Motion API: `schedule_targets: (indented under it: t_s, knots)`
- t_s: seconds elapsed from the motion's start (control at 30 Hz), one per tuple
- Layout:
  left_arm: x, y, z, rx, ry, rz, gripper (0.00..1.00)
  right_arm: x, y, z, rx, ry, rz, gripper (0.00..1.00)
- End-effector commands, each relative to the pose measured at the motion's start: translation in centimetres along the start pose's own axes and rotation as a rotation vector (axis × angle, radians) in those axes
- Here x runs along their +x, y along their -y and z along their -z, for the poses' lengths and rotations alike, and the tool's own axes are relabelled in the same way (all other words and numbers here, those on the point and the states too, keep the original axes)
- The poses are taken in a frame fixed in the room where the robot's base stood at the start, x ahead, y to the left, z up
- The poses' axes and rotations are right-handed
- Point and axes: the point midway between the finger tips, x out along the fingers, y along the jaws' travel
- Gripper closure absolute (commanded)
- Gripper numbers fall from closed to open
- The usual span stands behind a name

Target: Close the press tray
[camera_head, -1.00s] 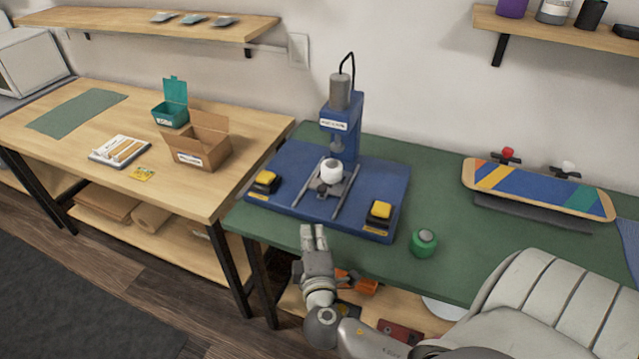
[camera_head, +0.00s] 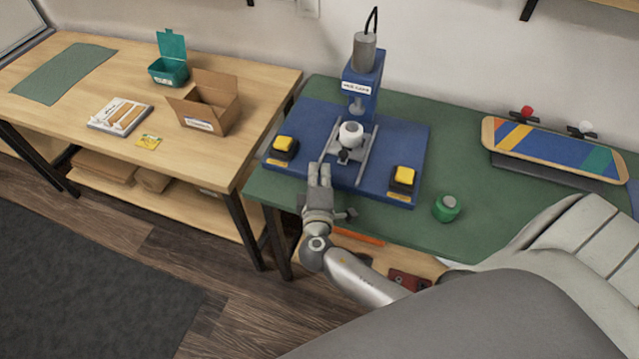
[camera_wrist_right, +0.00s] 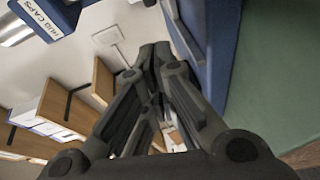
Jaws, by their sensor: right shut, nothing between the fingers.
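The blue press (camera_head: 359,88) stands at the back of its blue base (camera_head: 300,120) on the green bench. Its tray (camera_head: 355,141) sits on two grey rails, holding a white round part (camera_head: 350,132), forward of the press head. A dark knob (camera_head: 343,156) is at the tray's front. My right gripper (camera_head: 319,167) is shut and empty at the base's front edge, left of and nearer than the knob, with a gap to it. In the right wrist view its closed fingers (camera_wrist_right: 152,55) show beside blue press parts; the tray cannot be made out there. My left gripper is out of view.
Yellow buttons (camera_head: 284,143) (camera_head: 404,176) flank the rails on the base. A cardboard box (camera_head: 210,108) is on the wooden table at left.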

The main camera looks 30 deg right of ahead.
Motion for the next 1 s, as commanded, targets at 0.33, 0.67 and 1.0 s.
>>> schedule_targets:
  t_s: [0.33,0.67,1.0]
  knots:
    - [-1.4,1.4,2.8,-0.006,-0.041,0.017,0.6,3.2,-0.1,-2.7,-0.001,0.001,0.001,1.0]
    - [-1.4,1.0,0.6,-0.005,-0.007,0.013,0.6,3.4,0.0,-2.9,0.001,0.0,0.001,1.0]
    - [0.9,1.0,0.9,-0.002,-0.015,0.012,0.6,7.0,-0.2,-4.1,0.001,0.003,-0.003,1.0]
